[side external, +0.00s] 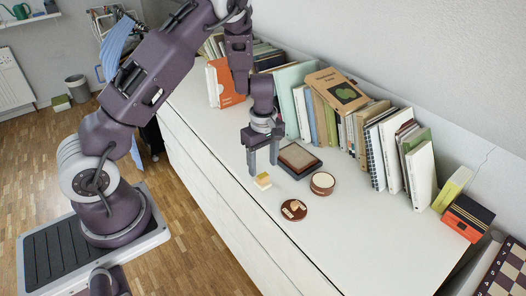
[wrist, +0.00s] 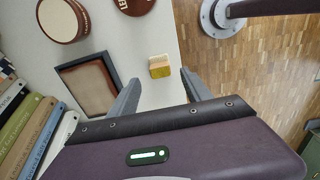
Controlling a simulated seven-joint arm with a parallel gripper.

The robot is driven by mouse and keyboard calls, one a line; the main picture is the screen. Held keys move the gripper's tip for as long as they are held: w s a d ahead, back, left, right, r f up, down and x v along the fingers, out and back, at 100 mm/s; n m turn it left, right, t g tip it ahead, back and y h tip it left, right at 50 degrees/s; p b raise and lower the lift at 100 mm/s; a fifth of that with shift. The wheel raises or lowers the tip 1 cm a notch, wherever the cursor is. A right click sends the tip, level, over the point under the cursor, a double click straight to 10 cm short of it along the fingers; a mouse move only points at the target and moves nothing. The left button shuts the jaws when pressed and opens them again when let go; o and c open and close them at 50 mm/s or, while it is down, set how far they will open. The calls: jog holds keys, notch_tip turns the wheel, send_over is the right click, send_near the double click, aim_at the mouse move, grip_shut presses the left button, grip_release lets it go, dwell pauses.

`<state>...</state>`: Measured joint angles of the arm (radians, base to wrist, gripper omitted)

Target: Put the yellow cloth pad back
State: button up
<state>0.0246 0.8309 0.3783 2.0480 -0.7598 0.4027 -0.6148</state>
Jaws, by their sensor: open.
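The yellow cloth pad (side external: 262,182) is a small block, part cream and part yellow, lying on the white cabinet top near its front edge. In the wrist view the pad (wrist: 160,70) shows just beyond the fingertips, between their lines. My gripper (side external: 263,167) points down above the pad, its two fingers apart. In the wrist view the gripper (wrist: 161,79) is open and nothing is between the fingers. I cannot tell whether a finger touches the pad. A dark shallow tray with a brown inside (side external: 300,157) lies behind the gripper; it also shows in the wrist view (wrist: 91,88).
A round brown box with a cream top (side external: 322,183) and a round brown disc with pale marks (side external: 293,209) stand near the pad. A row of books (side external: 350,120) lines the wall. The white top (side external: 370,235) is clear toward the front right.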

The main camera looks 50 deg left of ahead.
notch_tip(320, 180, up, 6)
jog(key=r, duration=0.1)
notch_tip(320, 180, up, 6)
jog(key=m+t+h, duration=0.1)
jog(key=m, duration=0.2)
send_over(264, 175)
jog(key=s+d, duration=0.2)
jog(key=d, duration=0.2)
jog(key=s+d+r+m+t+h, duration=0.1)
jog(key=s+d+r+m, duration=0.45)
jog(key=r, duration=0.45)
jog(key=s+r+m+t+y, duration=0.1)
jog(key=s+m, duration=0.3)
jog(key=s, duration=0.4)
jog(key=s+d+r+m+t+y, duration=0.1)
jog(key=s+r+m, duration=0.3)
jog(key=s, duration=0.4)
jog(key=shift+s+r+m+t, duration=0.15)
jog(key=shift+s+m+t, duration=0.1)
jog(key=shift+m+t, duration=0.55)
